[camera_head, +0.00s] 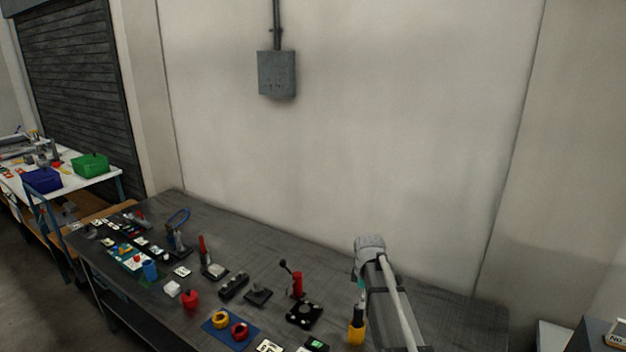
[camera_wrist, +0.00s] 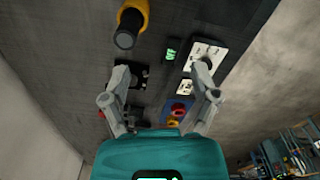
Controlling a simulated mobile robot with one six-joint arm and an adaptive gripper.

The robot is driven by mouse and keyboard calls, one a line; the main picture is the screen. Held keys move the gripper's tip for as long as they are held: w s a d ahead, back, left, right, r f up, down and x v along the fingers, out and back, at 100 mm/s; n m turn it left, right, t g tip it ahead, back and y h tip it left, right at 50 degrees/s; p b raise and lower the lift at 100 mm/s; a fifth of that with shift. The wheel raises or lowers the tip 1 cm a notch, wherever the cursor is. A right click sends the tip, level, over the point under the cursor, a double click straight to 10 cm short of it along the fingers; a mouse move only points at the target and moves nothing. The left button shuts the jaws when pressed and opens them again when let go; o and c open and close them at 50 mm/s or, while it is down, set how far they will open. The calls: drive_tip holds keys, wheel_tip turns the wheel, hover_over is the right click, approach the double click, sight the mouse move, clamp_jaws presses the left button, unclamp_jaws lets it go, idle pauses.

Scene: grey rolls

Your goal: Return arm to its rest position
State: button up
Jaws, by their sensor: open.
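My arm (camera_head: 390,305) rises over the right part of the dark workbench (camera_head: 450,312) in the head view. My gripper (camera_wrist: 160,80) shows in the wrist view with its two grey fingers spread apart. Nothing is between the fingertips in its grip. It points down over the bench, and bench items show beyond the fingers. In the head view the fingers cannot be made out.
A yellow-and-black item (camera_head: 356,331) stands close beside my arm; it also shows in the wrist view (camera_wrist: 131,22). A red lever device (camera_head: 297,284), black base (camera_head: 304,314) and blue mat with rings (camera_head: 211,331) lie left. The bench's right end is clear.

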drive_tip(key=s+a+f+m+b, duration=0.1)
drive_tip(key=s+f+m+b, duration=0.2)
drive_tip(key=s+m, duration=1.1)
drive_tip(key=shift+s+f, duration=0.2)
drive_tip(key=shift+s, duration=3.15)
